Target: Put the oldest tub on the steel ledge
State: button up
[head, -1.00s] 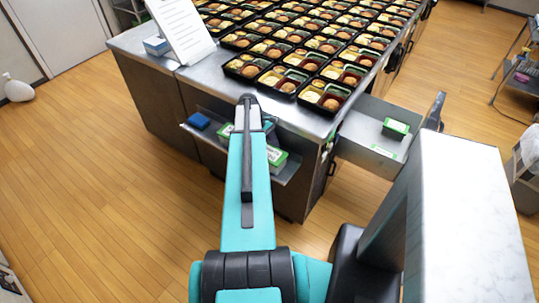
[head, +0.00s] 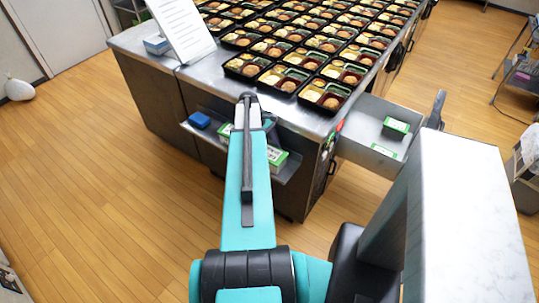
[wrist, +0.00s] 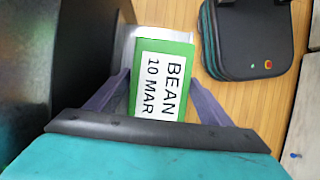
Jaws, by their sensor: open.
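A green tub labelled BEAN 10 MAR (wrist: 163,75) lies in the wrist view between the fingers of my gripper (wrist: 160,80), which is open. The tub rests on a narrow steel surface (wrist: 128,45). In the head view, a steel ledge (head: 205,143) juts from the counter front; a green-and-white tub (head: 277,158) sits on it, partly behind my arm. A bit of green also shows left of the arm (head: 227,130). Another green tub (head: 396,127) sits in an open steel drawer (head: 360,143) at the right; its date is unreadable.
A blue block (head: 199,120) lies on the ledge's left end. The counter top (head: 190,75) carries many filled bento trays (head: 325,95) and a white sign (head: 182,28).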

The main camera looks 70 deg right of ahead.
jog(key=b+v, duration=0.2)
jog(key=v, duration=0.9)
jog(key=shift+w+r, duration=0.2)
jog(key=shift+r, duration=0.1)
dwell(0.6)
jog(key=w+a+f+n, duration=0.1)
jog(key=w+a+f, duration=0.5)
jog(key=a, duration=0.4)
jog(key=w+a+f, duration=0.4)
jog(key=a+f, duration=0.4)
jog(key=a, duration=0.1)
jog(key=w+a+f+n, duration=0.1)
jog(key=w+a+f, duration=0.55)
jog(key=a, duration=0.35)
jog(key=s+a+f, duration=0.4)
jog(key=a, duration=0.6)
jog(key=s+a+f+g, duration=0.1)
jog(key=s+a+f, duration=0.4)
jog(key=a, duration=0.4)
jog(key=s+a+f+n+h, duration=0.1)
jog(key=s+a+f, duration=0.3)
jog(key=a, duration=0.6)
jog(key=shift+s+a+f+g, duration=0.2)
jog(key=shift+a+f+g, duration=0.15)
jog(key=shift+f, duration=0.3)
